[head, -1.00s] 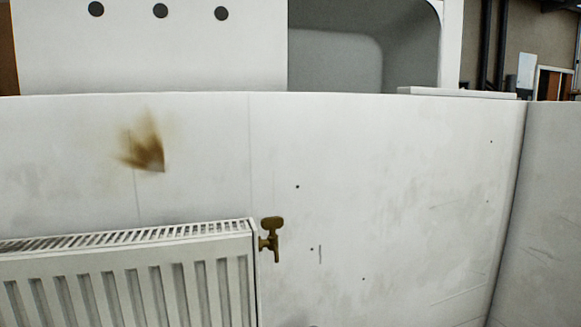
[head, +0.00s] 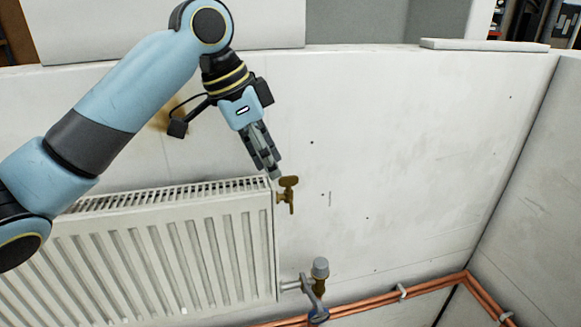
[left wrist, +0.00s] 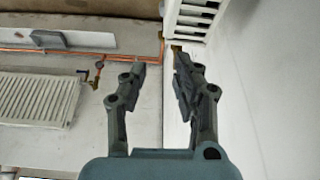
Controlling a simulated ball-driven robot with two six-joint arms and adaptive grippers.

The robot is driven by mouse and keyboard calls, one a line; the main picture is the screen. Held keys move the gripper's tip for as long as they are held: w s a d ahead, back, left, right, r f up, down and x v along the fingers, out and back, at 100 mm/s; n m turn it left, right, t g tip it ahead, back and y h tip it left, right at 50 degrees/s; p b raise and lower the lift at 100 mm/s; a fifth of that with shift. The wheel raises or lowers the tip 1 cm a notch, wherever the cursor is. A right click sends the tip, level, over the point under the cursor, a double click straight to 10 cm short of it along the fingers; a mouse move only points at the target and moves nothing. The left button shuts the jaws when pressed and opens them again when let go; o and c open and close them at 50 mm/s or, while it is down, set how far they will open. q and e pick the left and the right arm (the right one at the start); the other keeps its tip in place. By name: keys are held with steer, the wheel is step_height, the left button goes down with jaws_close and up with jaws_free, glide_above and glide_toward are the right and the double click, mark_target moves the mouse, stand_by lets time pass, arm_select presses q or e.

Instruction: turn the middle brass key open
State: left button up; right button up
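A brass key (head: 289,190) sits on a valve at the upper right corner of a white radiator (head: 150,260) in the head view. Its flat handle is on top. My left gripper (head: 273,172) points down just left of and above the key, with its fingertips close to it. Contact cannot be told. In the left wrist view the fingers (left wrist: 160,62) are apart with nothing held between them, and a bit of brass (left wrist: 176,47) shows beside the right fingertip. My right gripper is not in view.
A lower valve with a grey cap (head: 320,268) stands below the key. Copper pipes (head: 440,283) run along the wall's foot. The wall right of the key is clear. The left wrist view shows another radiator (left wrist: 38,98) with a brass fitting (left wrist: 98,67).

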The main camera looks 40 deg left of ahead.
mark_target(292, 176)
arm_select(q)
step_height(292, 176, up, 5)
steer(key=w+a, duration=0.2)
steer(key=shift+m, duration=0.5)
steer(key=p+x, duration=0.1)
steer(key=x, duration=1)
steer(key=shift+w+d+r+p, duration=0.1)
steer(key=shift+d+r+p, duration=0.1)
steer(key=shift+p, duration=0.2)
steer(key=shift+h, duration=0.3)
steer(key=shift+c, duration=0.3)
jaws_close()
